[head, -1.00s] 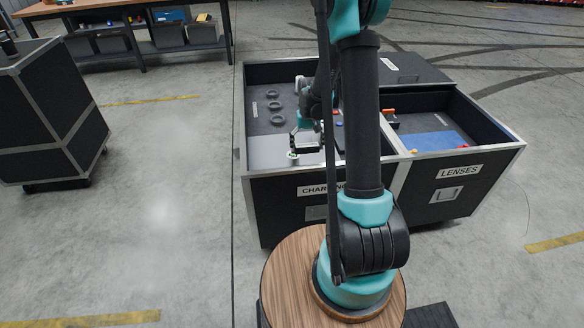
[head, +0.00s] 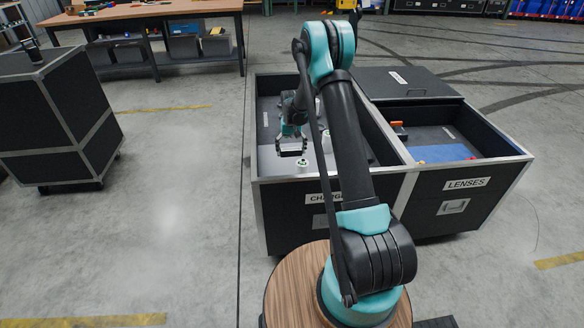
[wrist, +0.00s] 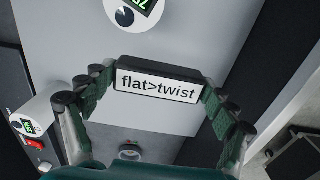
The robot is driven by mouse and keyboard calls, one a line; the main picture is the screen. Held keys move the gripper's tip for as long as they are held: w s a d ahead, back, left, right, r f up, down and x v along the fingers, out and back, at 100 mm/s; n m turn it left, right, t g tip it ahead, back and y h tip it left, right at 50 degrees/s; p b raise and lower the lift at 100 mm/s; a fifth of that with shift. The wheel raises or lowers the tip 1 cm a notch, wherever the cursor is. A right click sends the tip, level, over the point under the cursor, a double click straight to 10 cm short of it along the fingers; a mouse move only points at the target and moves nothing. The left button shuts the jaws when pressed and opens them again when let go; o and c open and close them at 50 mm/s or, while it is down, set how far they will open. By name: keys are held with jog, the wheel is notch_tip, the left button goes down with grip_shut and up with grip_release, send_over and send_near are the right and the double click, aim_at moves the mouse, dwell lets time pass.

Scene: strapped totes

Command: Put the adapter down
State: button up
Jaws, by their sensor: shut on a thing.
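The adapter (wrist: 157,85) is a dark block with a white label reading "flat>twist". In the wrist view my gripper (wrist: 155,92) is shut on it, one green-padded finger at each end. In the head view my gripper (head: 292,146) is inside the left, charging compartment (head: 284,187), over its near part. The adapter appears above a light grey panel (wrist: 185,45); the gap below it cannot be judged. A round socket-like part (wrist: 130,150) shows on the near side of the adapter.
White round units with green displays stand around the adapter, one beyond it (wrist: 135,12) and one to the left (wrist: 32,122). The lenses compartment (head: 458,171) is on the right. A dark case (head: 62,120) and a workbench (head: 140,14) stand left.

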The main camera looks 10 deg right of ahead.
aim_at(291, 172)
notch_tip(291, 172, down, 10)
jog(key=shift+r, duration=0.1)
dwell(0.4)
jog(key=o, duration=1.1)
